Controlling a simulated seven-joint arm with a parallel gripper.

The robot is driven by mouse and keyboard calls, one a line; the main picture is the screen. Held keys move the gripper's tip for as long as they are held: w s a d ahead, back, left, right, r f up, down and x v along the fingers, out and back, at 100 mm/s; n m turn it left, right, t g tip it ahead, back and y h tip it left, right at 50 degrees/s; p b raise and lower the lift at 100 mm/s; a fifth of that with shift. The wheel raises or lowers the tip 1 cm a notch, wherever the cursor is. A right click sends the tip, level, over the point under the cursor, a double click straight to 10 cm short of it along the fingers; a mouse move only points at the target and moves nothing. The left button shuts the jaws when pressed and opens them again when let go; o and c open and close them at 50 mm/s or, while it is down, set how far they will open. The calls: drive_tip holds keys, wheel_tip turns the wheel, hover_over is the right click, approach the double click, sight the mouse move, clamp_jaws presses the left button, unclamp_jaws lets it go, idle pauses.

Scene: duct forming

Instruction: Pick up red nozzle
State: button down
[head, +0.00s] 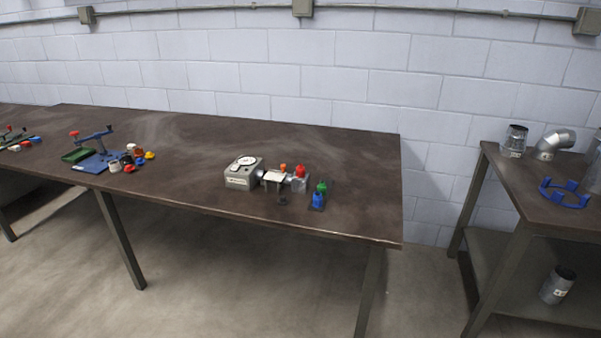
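Several small red parts show in the head view, and I cannot tell for sure which is the red nozzle. One red piece (300,171) sits upright on a grey part at the right end of a small grey machine (242,174). A smaller orange piece (283,167) is just left of it. Another small red part (129,168) lies among loose pieces beside a blue fixture (98,163) on the left of the table. My gripper is not in view.
A long dark table (345,155) stands against a block wall, with wide bare areas. Blue (318,199) and green (322,187) pieces stand right of the machine.

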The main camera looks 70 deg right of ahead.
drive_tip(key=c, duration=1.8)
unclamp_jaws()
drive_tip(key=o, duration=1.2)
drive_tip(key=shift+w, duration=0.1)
